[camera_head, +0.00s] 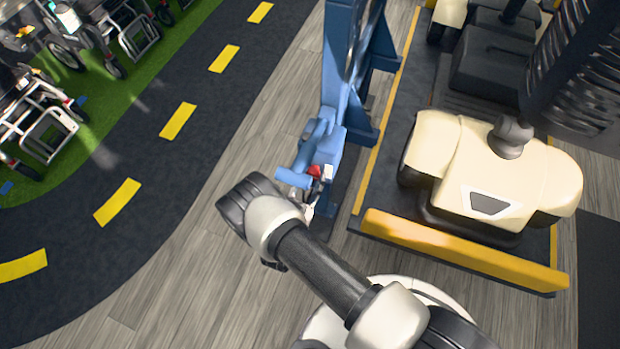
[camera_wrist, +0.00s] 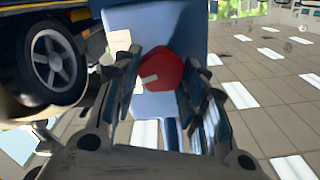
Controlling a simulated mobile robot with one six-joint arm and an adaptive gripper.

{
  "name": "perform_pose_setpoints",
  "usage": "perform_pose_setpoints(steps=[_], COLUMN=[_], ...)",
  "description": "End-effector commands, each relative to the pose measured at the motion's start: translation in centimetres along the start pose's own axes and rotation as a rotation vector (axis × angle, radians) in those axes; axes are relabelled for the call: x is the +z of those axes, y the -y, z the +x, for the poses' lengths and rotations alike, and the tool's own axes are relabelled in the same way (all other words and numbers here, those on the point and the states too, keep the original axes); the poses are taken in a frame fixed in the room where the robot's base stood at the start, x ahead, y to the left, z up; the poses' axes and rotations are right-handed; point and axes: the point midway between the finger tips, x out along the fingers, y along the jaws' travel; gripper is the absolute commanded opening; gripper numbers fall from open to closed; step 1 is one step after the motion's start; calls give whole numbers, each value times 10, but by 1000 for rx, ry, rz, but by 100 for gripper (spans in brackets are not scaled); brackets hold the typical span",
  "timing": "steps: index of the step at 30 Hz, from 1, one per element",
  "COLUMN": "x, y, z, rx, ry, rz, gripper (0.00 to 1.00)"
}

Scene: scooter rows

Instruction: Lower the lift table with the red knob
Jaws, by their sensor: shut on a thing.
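The red knob (camera_wrist: 162,70) sits between the two fingers of my gripper (camera_wrist: 160,85) in the wrist view, with a pale mark on its face. My gripper is shut on it. In the head view a small part of the red knob (camera_head: 314,170) shows on the blue lift post (camera_head: 333,150), just beyond my gripper (camera_head: 308,200). The lift table (camera_head: 460,255) is a dark platform with a yellow front edge, to the right of the post. A cream scooter (camera_head: 490,185) stands on it.
A dark lane (camera_head: 150,150) with yellow dashes runs at the left, with green turf and several wheelchairs (camera_head: 45,110) beyond it. Bare wooden floor (camera_head: 235,150) lies between the lane and the post. A dark mat (camera_head: 600,260) lies at the right.

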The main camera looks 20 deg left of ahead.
Motion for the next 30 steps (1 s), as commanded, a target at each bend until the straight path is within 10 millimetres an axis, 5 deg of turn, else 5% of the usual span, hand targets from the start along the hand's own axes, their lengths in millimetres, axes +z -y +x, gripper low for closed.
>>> perform_pose_setpoints(steps=[30], x=[1], y=[-2], z=[0], rx=[0], ry=[1], rz=[809], gripper=[15])
